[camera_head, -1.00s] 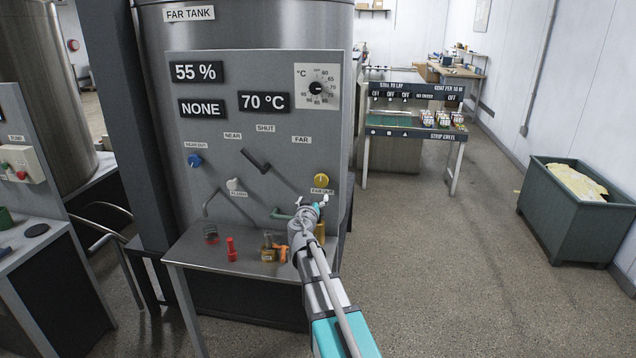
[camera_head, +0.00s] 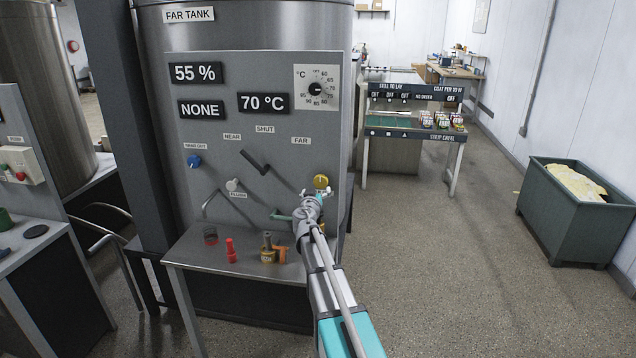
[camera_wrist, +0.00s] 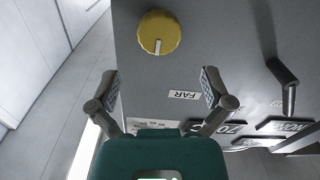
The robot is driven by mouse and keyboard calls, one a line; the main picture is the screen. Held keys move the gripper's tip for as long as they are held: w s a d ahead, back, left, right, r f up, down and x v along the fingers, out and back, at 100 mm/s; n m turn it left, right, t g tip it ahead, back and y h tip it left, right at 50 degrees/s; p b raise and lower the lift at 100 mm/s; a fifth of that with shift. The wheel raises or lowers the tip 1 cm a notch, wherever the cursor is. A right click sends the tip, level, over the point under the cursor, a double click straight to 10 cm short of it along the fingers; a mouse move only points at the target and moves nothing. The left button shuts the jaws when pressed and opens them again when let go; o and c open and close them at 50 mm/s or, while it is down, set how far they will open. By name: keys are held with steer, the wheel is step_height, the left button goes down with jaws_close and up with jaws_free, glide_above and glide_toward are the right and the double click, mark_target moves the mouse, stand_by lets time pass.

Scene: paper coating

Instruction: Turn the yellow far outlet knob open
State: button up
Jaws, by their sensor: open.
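The yellow far outlet knob (camera_head: 321,181) is on the lower right of the grey tank panel (camera_head: 215,140). In the wrist view the yellow knob (camera_wrist: 159,33) is above and between my fingertips, with a white mark on its edge toward the gripper. The knob is not between the fingers; I see no contact.
A black lever (camera_head: 255,161) and a blue near outlet knob (camera_head: 194,161) are on the same panel. A red bottle (camera_head: 231,250) and a brown bottle (camera_head: 267,248) stand on the shelf below. A green bin (camera_head: 565,215) stands on open floor at right.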

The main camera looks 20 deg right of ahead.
mark_target(319, 182)
steer(key=x, duration=0.7)
steer(key=shift+w+d, duration=0.2)
steer(key=shift+w, duration=0.15)
steer(key=shift+a, duration=0.1)
steer(key=c, duration=1)
